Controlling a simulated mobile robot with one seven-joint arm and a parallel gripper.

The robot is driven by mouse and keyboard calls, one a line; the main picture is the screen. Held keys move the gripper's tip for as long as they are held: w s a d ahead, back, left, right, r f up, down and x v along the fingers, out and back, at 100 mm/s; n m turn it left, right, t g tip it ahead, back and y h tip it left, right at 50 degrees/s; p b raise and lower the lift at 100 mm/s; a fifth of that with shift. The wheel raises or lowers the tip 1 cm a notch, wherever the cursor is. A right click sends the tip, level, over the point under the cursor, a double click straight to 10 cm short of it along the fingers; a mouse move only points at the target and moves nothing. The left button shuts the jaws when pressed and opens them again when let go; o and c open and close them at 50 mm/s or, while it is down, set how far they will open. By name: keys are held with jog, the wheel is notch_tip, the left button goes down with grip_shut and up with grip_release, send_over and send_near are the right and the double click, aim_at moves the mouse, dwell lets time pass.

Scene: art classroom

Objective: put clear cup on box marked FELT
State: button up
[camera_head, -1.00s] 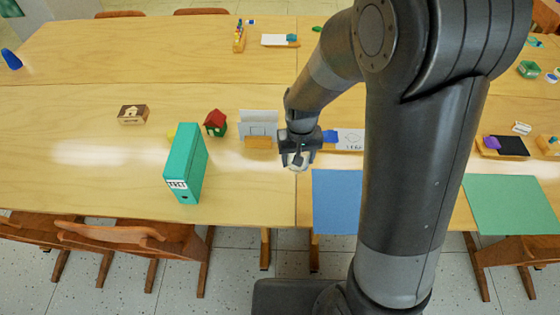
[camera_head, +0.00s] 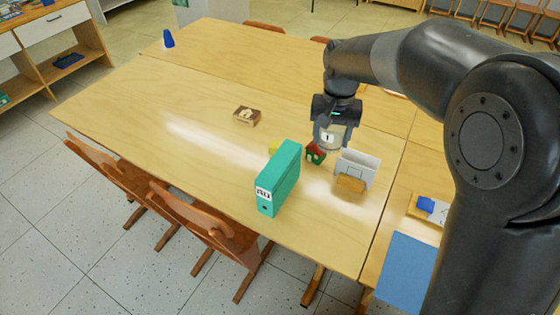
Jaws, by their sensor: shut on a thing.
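The box marked FELT is a tall teal box file (camera_head: 279,180) standing upright on the wooden table, with a white label on its near narrow end; the lettering is hard to read now. My gripper (camera_head: 331,132) is shut on a small pale, see-through cup (camera_head: 329,140), with the fingers covering part of it. It holds the cup in the air, up and to the right of the teal box in the picture, apart from it. The box's narrow top is bare.
A small red and green house (camera_head: 316,152) stands just behind the box, below my gripper in the picture. A small wooden box (camera_head: 247,116) lies farther left. Chairs (camera_head: 205,220) line the near edge.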

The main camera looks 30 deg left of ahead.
jog(key=shift+s+a+r, duration=0.15)
jog(key=shift+a+r, duration=0.05)
jog(key=shift+a, duration=0.35)
jog(key=shift+s+a+r, duration=0.1)
jog(key=shift+a+r, duration=0.05)
jog(key=shift+a, duration=0.4)
send_over(279, 162)
notch_tip(279, 162, down, 6)
jog(key=shift+w+d+f, duration=0.1)
jog(key=shift+w+f, duration=0.05)
jog(key=shift+f, duration=2.1)
jog(key=shift+f, duration=0.15)
jog(key=o, duration=1)
notch_tip(279, 162, up, 12)
jog(key=shift+r, duration=0.2)
